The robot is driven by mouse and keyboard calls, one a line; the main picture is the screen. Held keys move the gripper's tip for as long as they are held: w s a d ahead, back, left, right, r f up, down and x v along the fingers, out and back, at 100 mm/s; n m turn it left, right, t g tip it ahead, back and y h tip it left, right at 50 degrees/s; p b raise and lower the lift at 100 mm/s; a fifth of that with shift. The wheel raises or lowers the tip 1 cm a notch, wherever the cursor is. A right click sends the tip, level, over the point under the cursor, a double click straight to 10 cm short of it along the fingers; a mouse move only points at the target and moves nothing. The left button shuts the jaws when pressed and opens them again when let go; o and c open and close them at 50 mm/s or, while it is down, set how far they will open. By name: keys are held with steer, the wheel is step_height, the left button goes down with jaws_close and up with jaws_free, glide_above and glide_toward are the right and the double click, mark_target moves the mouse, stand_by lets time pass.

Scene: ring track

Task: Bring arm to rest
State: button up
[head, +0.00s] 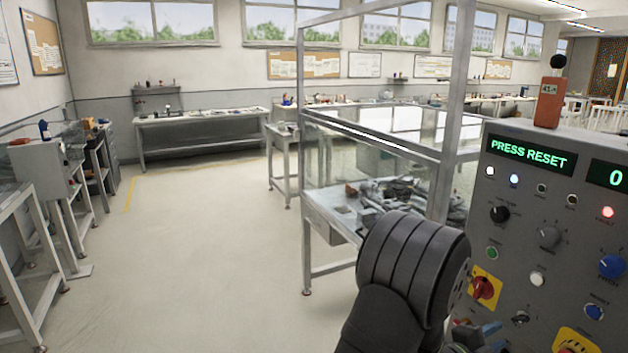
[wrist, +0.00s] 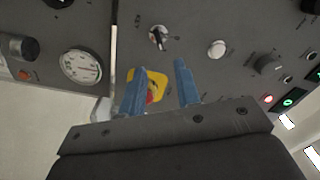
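My gripper (wrist: 159,66) shows in the wrist view as two blue fingers standing apart, with nothing held between them. It faces the grey control panel (wrist: 190,20). A yellow plate with a red part (wrist: 152,88) shows behind and between the fingers; I cannot tell how far off it is. In the head view my dark arm rises at the lower middle, and blue finger parts show at the lower right, close to the panel (head: 520,210). The panel's display (head: 531,153) reads "PRESS RESET". A red lamp (head: 608,212) is lit.
A clear-walled enclosure with a metal frame (head: 455,110) stands behind my arm, beside the panel. An orange box (head: 550,102) sits on the panel's top. The wrist view shows a round gauge (wrist: 80,67) and a dark knob (wrist: 18,47). Open floor (head: 200,250) lies to the left.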

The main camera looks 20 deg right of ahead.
glide_toward(519, 320)
steer(key=d, duration=1)
steer(key=shift+s+f, duration=0.2)
steer(key=shift+w+a+n, duration=0.1)
steer(key=shift+a+n, duration=0.2)
steer(key=shift+n, duration=0.5)
steer(key=n, duration=0.4)
steer(key=shift+w+r, duration=0.1)
steer(key=shift+r, duration=0.05)
steer(key=n, duration=0.6)
steer(key=shift+w+n, duration=0.2)
steer(key=shift+n, duration=0.1)
steer(key=shift+a, duration=1.1)
